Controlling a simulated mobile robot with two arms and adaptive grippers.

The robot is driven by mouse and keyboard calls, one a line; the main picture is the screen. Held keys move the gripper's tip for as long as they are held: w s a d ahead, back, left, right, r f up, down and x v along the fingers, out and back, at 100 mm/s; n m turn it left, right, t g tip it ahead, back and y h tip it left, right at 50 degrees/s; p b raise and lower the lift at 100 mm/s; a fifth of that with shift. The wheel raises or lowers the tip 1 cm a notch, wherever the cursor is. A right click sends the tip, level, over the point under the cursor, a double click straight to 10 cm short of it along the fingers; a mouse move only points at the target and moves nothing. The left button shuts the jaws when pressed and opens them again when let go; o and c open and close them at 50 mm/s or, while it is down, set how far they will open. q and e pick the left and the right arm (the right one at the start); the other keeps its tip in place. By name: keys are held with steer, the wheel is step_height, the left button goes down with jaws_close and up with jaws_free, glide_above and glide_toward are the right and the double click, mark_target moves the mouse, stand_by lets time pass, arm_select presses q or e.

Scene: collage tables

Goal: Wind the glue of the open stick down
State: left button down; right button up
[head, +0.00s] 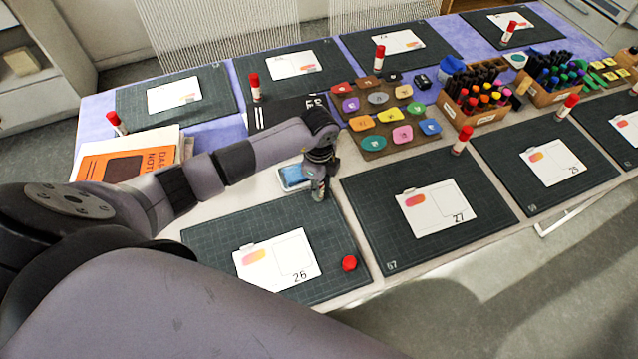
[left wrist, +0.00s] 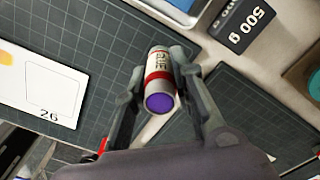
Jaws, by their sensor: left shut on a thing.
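The open glue stick (left wrist: 158,82) is a white tube with a red band and "GLUE" lettering. Its purple glue face (left wrist: 160,103) points toward the wrist camera, uncapped. My left gripper (left wrist: 152,80) is shut on the tube, one finger on each side. In the head view my left gripper (head: 318,190) points down at the back right corner of the mat with card 26 (head: 210,238), and hides most of the stick. Whether the stick's foot touches the mat cannot be told. A loose red cap (head: 349,263) lies at that mat's front right. My right gripper is not in view.
Card 26 (head: 277,262) lies on the same mat. A blue pad in a white case (head: 293,177) is close behind my gripper. A black 500 g block (left wrist: 243,25) shows in the wrist view. Capped glue sticks, such as one (head: 462,140) at right, stand on other mats.

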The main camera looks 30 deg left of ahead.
arm_select(q)
steer(key=c, duration=1.3)
jaws_free()
steer(key=shift+o, duration=0.3)
steer(key=o, duration=0.5)
steer(key=shift+r, duration=0.2)
steer(key=shift+r+p, duration=3.3)
steer(key=shift+r, duration=0.35)
